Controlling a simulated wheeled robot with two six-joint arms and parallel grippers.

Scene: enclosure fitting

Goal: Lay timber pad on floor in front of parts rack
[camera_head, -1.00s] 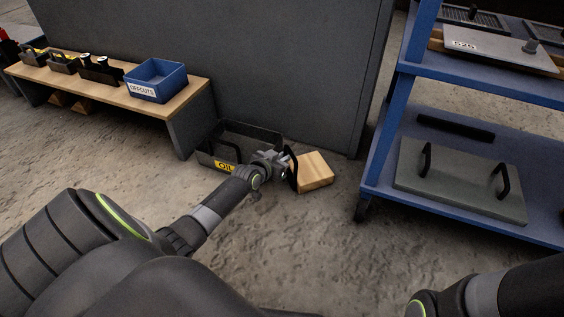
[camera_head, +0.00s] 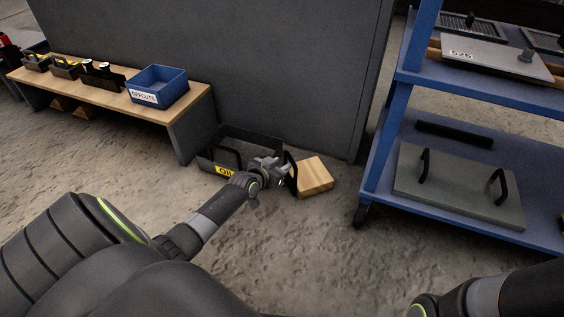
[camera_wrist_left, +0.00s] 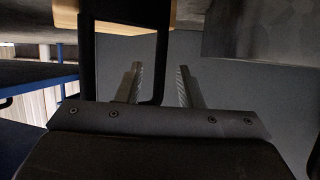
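The timber pad (camera_head: 316,175) is a pale wood block with an upright black loop handle (camera_head: 292,178) on its left side. It lies on the floor left of the parts rack (camera_head: 381,150). My left gripper (camera_head: 281,166) is just left of the handle. In the left wrist view the fingers (camera_wrist_left: 159,85) stand apart, and one bar of the handle (camera_wrist_left: 160,60) shows between them with gaps on both sides. The pad's edge (camera_wrist_left: 190,14) shows at the top there. My right gripper is out of view; only part of its arm shows.
A dark tray labelled OIL (camera_head: 262,136) stands directly behind and left of my left gripper. A grey panel (camera_head: 280,60) rises behind it. A wooden bench (camera_head: 115,92) with a blue offcuts bin (camera_head: 157,86) is at left. The floor in front of the rack is clear.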

